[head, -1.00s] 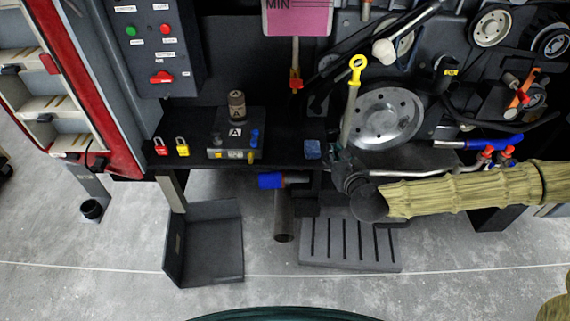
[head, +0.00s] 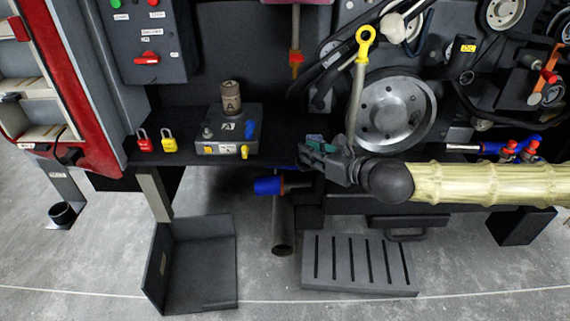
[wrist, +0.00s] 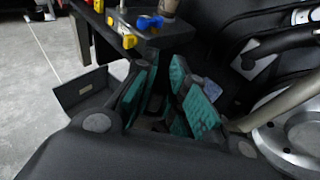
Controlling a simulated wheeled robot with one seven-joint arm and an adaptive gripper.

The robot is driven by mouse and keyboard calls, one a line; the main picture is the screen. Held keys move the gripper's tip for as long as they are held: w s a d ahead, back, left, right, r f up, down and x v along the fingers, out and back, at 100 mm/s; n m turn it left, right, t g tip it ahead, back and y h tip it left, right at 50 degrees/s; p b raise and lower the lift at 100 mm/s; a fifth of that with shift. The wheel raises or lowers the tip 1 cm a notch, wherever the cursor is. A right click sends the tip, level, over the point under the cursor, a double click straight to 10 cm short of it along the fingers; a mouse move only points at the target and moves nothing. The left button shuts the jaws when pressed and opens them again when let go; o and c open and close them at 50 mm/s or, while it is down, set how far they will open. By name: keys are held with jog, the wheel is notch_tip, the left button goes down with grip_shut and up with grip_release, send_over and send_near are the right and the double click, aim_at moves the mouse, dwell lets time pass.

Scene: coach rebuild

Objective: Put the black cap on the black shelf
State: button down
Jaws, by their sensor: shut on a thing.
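My gripper (head: 308,156) points left over the right part of the black shelf (head: 281,140), at its front edge. In the wrist view its teal-padded fingers (wrist: 166,80) are apart, with a dark thing (wrist: 155,106) between their pads. This looks like the black cap, but it is mostly hidden and blends with the dark fingers. The shelf is a flat black ledge; a grey box (head: 228,144) with a brown cylinder (head: 231,97) on top stands at its left.
Red (head: 144,145) and yellow (head: 168,145) padlocks stand left of the box. A yellow-ringed dipstick (head: 361,80) and a large metal pulley (head: 392,108) are close behind and right of my gripper. The shelf between box and gripper looks clear.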

jog(key=shift+s+a+f+n+g+y+b, duration=0.1)
jog(key=shift+s+a+n+g+y+b, duration=0.35)
jog(key=shift+b, duration=0.6)
jog(key=shift+w+a, duration=0.25)
jog(key=w+a, duration=0.1)
jog(key=w, duration=0.4)
jog(key=w+a+f, duration=0.1)
jog(key=w+a, duration=0.1)
jog(key=w, duration=0.2)
jog(key=w+a, duration=0.1)
jog(key=w, duration=0.4)
jog(key=shift+w+a+f+b, duration=0.15)
jog(key=shift+w+a+b, duration=0.15)
jog(key=shift+b, duration=0.1)
jog(key=shift+f+b, duration=0.35)
jog(key=shift+f, duration=1.35)
jog(key=shift+f, duration=0.2)
jog(key=c, duration=1.5)
grip_release()
jog(key=shift+o, duration=0.2)
jog(key=shift+r, duration=0.1)
